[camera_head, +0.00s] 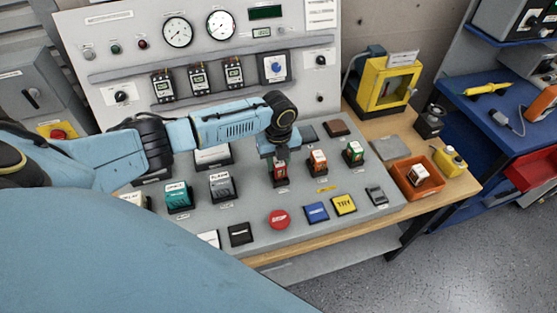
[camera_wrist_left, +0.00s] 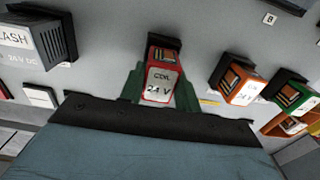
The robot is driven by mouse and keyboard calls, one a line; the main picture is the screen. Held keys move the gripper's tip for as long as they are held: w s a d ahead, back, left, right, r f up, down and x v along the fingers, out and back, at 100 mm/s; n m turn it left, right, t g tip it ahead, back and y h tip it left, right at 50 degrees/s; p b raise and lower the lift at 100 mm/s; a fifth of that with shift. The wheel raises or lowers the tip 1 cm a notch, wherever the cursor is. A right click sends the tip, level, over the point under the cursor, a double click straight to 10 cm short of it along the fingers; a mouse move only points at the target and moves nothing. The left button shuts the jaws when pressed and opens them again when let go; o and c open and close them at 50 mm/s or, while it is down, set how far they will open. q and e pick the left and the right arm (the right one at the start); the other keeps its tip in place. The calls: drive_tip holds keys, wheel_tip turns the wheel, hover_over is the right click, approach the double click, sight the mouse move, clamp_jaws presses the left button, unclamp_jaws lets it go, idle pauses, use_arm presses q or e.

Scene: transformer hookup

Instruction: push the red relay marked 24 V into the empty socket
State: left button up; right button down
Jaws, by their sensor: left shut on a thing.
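The red relay (camera_wrist_left: 158,84), with a white label reading "COIL 24 V", sits between the green fingers of my left gripper (camera_wrist_left: 159,92) in the left wrist view. In the head view the left gripper (camera_head: 281,158) points down at the sloped grey panel, shut on the red relay (camera_head: 280,175). A dark socket edge (camera_wrist_left: 164,40) shows right at the relay's far end. How deep the relay sits in the socket cannot be told. My right gripper is not in view.
An orange relay (camera_head: 317,162) and a green relay (camera_head: 353,152) stand to the right on the panel. Teal (camera_head: 178,196) and grey (camera_head: 222,187) blocks stand to the left. A red STOP button (camera_head: 279,219) is in front. An orange tray (camera_head: 402,182) holds another relay.

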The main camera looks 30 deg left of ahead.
use_arm(q)
drive_tip(key=shift+f+b, duration=0.6)
drive_tip(key=shift+f, duration=0.5)
drive_tip(key=o, duration=1.1)
drive_tip(key=shift+c, duration=0.2)
drive_tip(key=shift+r, duration=0.1)
wheel_tip(320, 180, up, 5)
drive_tip(key=p, duration=0.5)
